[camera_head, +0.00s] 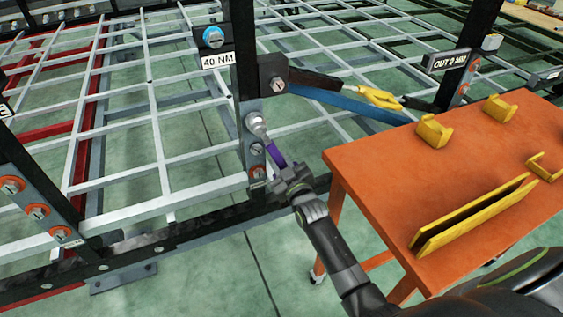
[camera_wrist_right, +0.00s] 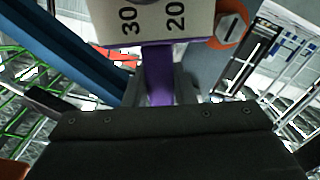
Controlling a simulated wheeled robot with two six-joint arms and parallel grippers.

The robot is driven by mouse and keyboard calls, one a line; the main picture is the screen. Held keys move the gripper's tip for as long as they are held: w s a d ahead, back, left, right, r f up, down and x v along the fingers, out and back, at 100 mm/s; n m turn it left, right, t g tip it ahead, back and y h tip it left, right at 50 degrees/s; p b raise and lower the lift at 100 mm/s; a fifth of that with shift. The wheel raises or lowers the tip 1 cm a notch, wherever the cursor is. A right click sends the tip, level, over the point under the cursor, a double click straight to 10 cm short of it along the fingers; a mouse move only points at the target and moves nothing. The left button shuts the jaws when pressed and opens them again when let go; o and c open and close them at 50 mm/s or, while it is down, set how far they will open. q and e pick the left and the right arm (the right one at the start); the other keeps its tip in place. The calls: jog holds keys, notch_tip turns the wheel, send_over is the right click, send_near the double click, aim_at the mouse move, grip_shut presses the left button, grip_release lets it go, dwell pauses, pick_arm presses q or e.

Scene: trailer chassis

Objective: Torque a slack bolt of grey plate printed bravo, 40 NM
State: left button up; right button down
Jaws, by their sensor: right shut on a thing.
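A grey plate (camera_head: 248,158) is fixed low on a black post, with its print too small to read. Two bolts show on it, a middle one (camera_head: 257,149) and a lower one (camera_head: 257,172). My right gripper (camera_head: 287,178) is shut on the purple handle of a wrench (camera_head: 274,154), which also shows in the wrist view (camera_wrist_right: 158,88). The wrench's silver head (camera_head: 256,123) is at the plate's top; it hides what is under it, and I cannot tell if it is seated. My left gripper is out of view.
A 40 NM sign (camera_head: 218,61) is on the post above, under a blue round fitting (camera_head: 212,36). An orange table (camera_head: 375,170) with yellow holders (camera_head: 470,215) stands right. A blue bar (camera_head: 345,103) crosses behind. A plate with orange-ringed bolts (camera_head: 38,211) is left.

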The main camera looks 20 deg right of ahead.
jog(key=shift+a+m, duration=0.4)
jog(key=shift+a, duration=0.15)
jog(key=shift+a+f+m+b, duration=0.25)
jog(key=shift+a+m+b, duration=0.1)
jog(key=shift+b, duration=0.25)
jog(key=shift+a, duration=0.15)
jog(key=shift+a+b, duration=0.15)
jog(key=shift+b, duration=0.15)
jog(key=shift+a+f+m+b, duration=0.15)
jog(key=shift+a+m+b, duration=0.6)
jog(key=shift+a+m, duration=0.15)
jog(key=shift+a, duration=0.15)
jog(key=shift+a, duration=0.15)
jog(key=shift+s+a+m+b, duration=0.1)
jog(key=shift+a+m+b, duration=0.65)
jog(key=shift+a+m, duration=0.3)
jog(key=shift+a, duration=0.1)
